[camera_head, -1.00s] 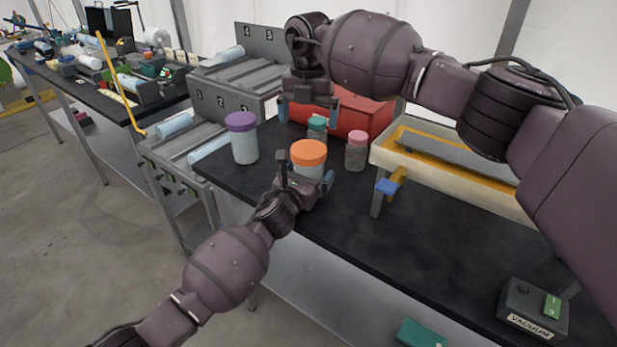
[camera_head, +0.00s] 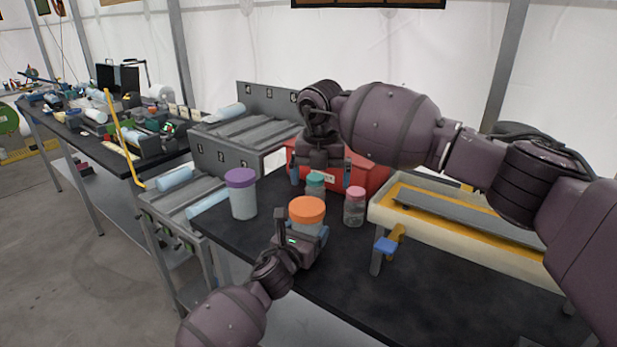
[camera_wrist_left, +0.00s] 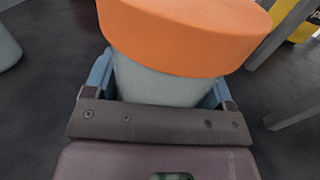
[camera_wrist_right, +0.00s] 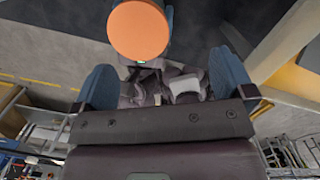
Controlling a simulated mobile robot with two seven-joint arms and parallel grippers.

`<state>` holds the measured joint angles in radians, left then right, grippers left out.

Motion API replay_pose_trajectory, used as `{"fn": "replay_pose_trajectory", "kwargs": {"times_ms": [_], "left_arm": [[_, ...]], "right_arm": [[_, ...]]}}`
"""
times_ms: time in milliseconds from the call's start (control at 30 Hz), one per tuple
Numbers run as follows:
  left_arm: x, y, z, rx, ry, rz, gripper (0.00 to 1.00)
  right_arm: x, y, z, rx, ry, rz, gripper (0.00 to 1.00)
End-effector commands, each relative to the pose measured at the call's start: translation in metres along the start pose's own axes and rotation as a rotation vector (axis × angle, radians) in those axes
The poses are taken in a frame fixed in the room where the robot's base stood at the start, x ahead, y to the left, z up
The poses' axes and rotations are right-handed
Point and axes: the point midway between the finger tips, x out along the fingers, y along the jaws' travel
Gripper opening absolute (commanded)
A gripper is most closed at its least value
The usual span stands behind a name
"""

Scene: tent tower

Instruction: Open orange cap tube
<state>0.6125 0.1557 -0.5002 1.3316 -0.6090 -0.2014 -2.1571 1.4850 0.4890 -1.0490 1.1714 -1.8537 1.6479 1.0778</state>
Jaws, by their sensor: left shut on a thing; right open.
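The orange cap tube stands upright on the black table, its orange cap (camera_head: 307,210) on top; the cap also shows large in the left wrist view (camera_wrist_left: 190,35). My left gripper (camera_head: 308,240) is shut on the tube's pale body (camera_wrist_left: 160,85) below the cap, one blue finger on each side. My right gripper (camera_head: 320,178) is open and empty, pointing down, above and behind the tube. In the right wrist view, the orange cap (camera_wrist_right: 138,30) shows beyond the fingers, toward the top and left of centre.
A purple-capped tube (camera_head: 242,195) stands to the left. A teal-capped jar (camera_head: 315,188) and a pink-capped jar (camera_head: 354,207) stand close behind and right. The table (camera_head: 350,280) is clear in front.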

Motion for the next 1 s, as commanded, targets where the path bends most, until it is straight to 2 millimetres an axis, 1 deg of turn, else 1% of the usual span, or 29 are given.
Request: {"fn": "replay_pose_trajectory", "kwargs": {"times_ms": [167,300,400,533,633,733,1000], "left_arm": [[0.000,0.000,0.000,0.000,0.001,0.001,0.35],[0.000,0.000,0.000,0.000,0.000,0.000,0.35],[0.000,0.000,0.000,0.000,0.000,0.000,0.35],[0.000,0.000,0.000,0.000,0.000,0.000,0.35],[0.000,0.000,0.000,0.000,0.000,0.000,0.35],[0.000,0.000,0.000,0.000,0.000,0.000,0.35],[0.000,0.000,0.000,0.000,0.000,0.000,0.35]], "right_arm": [[-0.015,0.001,-0.015,-0.098,-0.120,0.018,1.00],[-0.027,0.007,-0.027,-0.163,-0.202,0.033,1.00],[-0.034,0.013,-0.033,-0.195,-0.245,0.044,1.00],[-0.037,0.019,-0.037,-0.217,-0.278,0.053,1.00],[-0.033,0.020,-0.035,-0.214,-0.287,0.054,1.00],[-0.022,0.021,-0.032,-0.213,-0.285,0.056,1.00],[0.019,0.025,-0.021,-0.212,-0.283,0.055,1.00]]}}
